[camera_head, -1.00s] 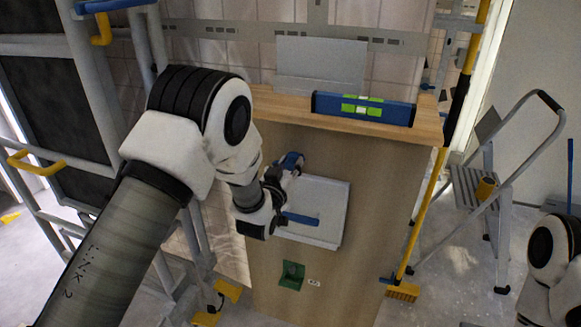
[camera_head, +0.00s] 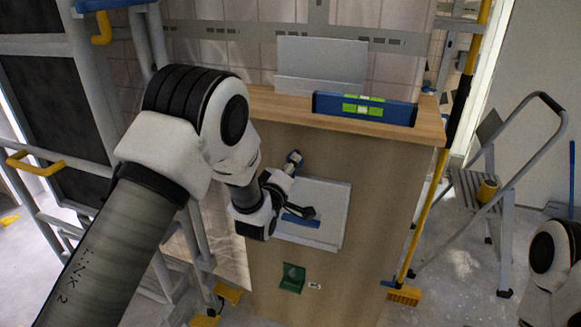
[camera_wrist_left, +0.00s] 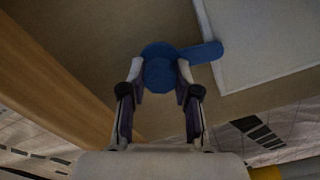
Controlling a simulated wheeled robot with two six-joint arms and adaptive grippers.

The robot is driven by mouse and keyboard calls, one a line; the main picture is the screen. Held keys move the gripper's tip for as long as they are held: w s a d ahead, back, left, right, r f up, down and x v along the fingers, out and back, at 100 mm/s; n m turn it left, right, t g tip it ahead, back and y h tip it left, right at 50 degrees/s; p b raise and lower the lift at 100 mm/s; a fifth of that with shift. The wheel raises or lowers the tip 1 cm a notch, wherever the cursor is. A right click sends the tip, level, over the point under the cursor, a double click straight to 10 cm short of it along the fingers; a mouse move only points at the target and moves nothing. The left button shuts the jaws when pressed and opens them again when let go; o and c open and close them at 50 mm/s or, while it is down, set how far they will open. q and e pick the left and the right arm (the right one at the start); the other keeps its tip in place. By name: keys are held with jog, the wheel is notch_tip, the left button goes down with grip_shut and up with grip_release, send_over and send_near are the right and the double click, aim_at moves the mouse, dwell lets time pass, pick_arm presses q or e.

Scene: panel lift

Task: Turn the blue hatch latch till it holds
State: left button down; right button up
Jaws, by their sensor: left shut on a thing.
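The blue latch (camera_wrist_left: 160,70) has a round hub with a flat tab that points right in the left wrist view. The tab's end lies over the edge of the pale hatch (camera_wrist_left: 262,45). My left gripper (camera_wrist_left: 160,88) is shut on the hub, one finger on each side. The hatch (camera_head: 328,203) looks flat against the wooden panel and bears a blue bar (camera_head: 300,221). My right gripper is out of frame.
A blue level (camera_head: 364,108) lies on the wooden ledge (camera_head: 270,105) above the hatch. A small green piece (camera_head: 292,279) is on the panel below. A yellow-handled broom (camera_head: 418,228) leans at the panel's right side, and a step ladder (camera_head: 490,195) stands farther right.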

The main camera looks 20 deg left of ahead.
pick_arm(q)
jog(key=shift+f+n, duration=0.1)
jog(key=shift+n, duration=1)
jog(key=c, duration=0.8)
grip_release()
jog(key=s, duration=1.2)
jog(key=shift+a, duration=0.25)
